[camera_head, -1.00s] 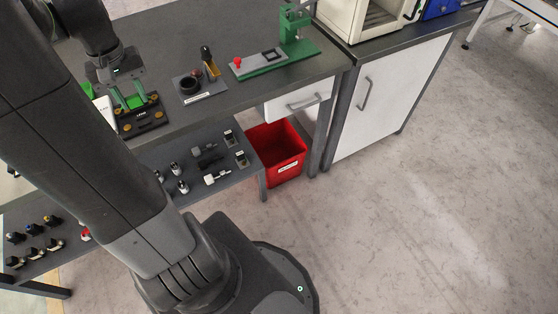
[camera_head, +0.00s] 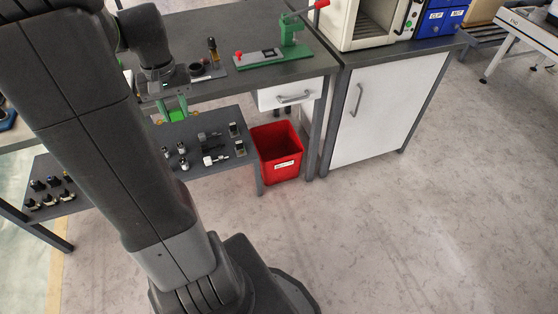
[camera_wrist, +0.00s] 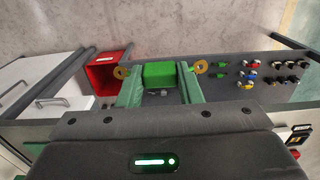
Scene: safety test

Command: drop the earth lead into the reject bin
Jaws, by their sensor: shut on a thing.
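My gripper (camera_head: 174,108) hangs in front of the bench, above the lower shelf. Its green fingers are shut on the earth lead (camera_head: 178,115), seen as a green block. In the wrist view my gripper (camera_wrist: 160,80) has the green block of the earth lead (camera_wrist: 158,74) between its fingers, with a brass ring showing outside each finger. The red reject bin (camera_head: 268,171) stands on the floor right of the shelf, its label unreadable. It is open, and no contents show. The bin also shows in the wrist view (camera_wrist: 104,81), left of the gripper and apart from it.
The lower shelf (camera_head: 226,122) holds several small connectors and plugs. The bench (camera_head: 245,91) above carries a green press (camera_head: 291,50) and a small fixture (camera_head: 205,70). A drawer (camera_head: 292,93) sits above and behind the bin. A white cabinet (camera_head: 385,105) stands to the right; open floor lies in front.

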